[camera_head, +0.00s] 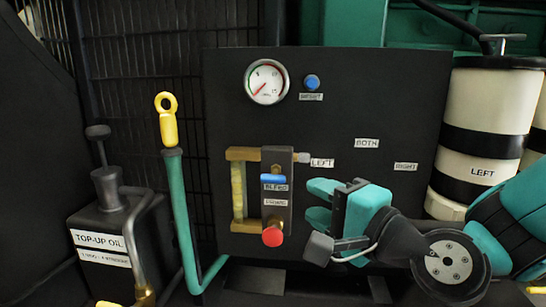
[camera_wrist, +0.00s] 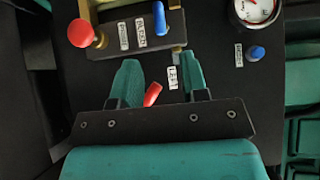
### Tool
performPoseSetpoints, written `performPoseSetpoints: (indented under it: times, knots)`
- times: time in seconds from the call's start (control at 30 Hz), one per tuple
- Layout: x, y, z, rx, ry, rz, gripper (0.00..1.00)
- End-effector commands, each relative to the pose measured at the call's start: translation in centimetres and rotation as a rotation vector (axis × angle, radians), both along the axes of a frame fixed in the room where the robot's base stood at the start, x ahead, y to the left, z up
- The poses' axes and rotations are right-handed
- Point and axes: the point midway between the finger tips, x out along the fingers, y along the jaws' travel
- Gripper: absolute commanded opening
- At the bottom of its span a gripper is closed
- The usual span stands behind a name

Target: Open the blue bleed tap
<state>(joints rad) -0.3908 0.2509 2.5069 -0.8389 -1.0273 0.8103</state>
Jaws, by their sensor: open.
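The blue bleed tap (camera_head: 273,179) is a short blue handle above the BLEED label on the gauge-glass block of the black panel. It lies about level in the head view. In the wrist view the blue tap (camera_wrist: 160,18) is near the top edge, beyond my fingertips. My gripper (camera_head: 316,203) is open, to the right of the tap and slightly lower, apart from it. In the wrist view my gripper (camera_wrist: 158,62) has two teal fingers spread, with nothing held. A red lever (camera_wrist: 152,95) shows between the fingers in that view; my gripper hides it in the head view.
A red knob (camera_head: 272,236) sits below the tap. A brass-framed sight glass (camera_head: 238,190) is left of it. A round gauge (camera_head: 266,82) and a blue button (camera_head: 312,82) are above. A teal pipe with a yellow ring handle (camera_head: 167,118) stands left. Cream-and-black filters (camera_head: 487,105) stand right.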

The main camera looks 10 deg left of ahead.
Motion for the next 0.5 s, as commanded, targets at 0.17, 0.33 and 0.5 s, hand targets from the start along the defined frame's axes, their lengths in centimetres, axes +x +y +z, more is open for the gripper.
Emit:
performPoseSetpoints:
  times: [0.17,0.33,0.5]
  knots:
    - [2.8,3.0,0.5,-0.002,-0.001,0.004,0.41]
    - [5.4,5.6,0.4,-0.002,-0.002,0.004,0.41]
    - [7.3,7.4,0.1,-0.001,-0.002,0.003,0.41]
